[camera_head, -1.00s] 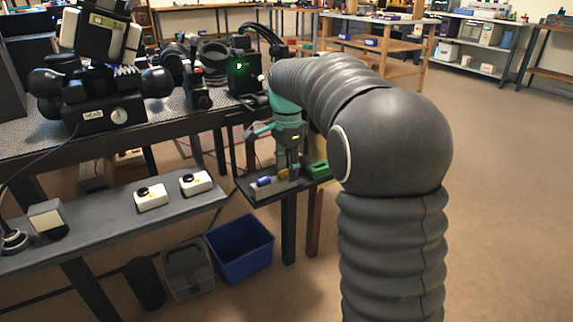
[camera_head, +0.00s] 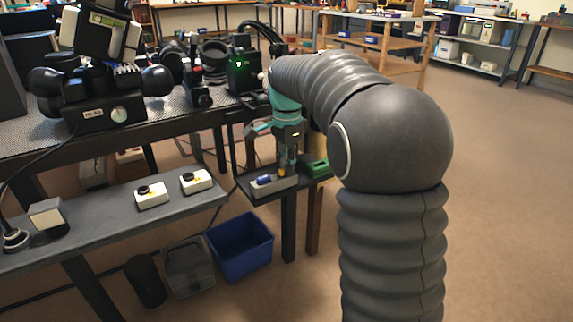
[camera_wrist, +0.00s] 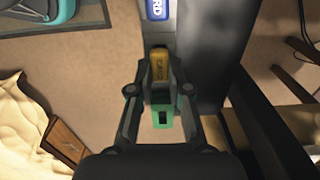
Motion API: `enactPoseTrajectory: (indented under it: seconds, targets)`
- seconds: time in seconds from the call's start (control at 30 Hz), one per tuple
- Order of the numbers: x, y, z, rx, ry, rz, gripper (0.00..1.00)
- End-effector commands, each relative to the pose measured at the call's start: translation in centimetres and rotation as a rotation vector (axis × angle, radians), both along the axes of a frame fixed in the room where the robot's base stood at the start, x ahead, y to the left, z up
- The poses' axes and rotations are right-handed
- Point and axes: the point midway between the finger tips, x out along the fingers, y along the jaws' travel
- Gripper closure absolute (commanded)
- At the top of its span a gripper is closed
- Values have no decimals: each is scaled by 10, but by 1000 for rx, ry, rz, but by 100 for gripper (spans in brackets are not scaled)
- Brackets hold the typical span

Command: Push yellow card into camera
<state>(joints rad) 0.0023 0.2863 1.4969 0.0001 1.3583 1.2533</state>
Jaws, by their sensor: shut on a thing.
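The yellow card (camera_wrist: 159,68) lies between the fingers of my gripper (camera_wrist: 160,92) in the wrist view. In the head view, my gripper (camera_head: 287,165) is shut on it, low over the grey holder (camera_head: 287,184) on the small side shelf. A blue card (camera_wrist: 157,9) with white letters is at the top of the wrist view, apart from the fingers. It also shows in the holder in the head view (camera_head: 264,180). A green piece with a dark slot (camera_wrist: 162,121) shows between the finger bases. I cannot tell which device is the camera.
A green block (camera_head: 316,168) sits on the shelf right of the holder. Two white boxes (camera_head: 151,196) with black tops stand on the lower bench. A black device with a green light (camera_head: 244,70) stands on the upper bench. A blue bin (camera_head: 240,246) is on the floor.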

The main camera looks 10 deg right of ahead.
Motion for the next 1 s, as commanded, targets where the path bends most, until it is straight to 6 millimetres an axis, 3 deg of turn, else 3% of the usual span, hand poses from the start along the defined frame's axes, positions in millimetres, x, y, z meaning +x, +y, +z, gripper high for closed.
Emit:
enactPoseTrajectory:
  seconds: [1.0]
  targets:
    - [0,0,10,0,0,0,100]
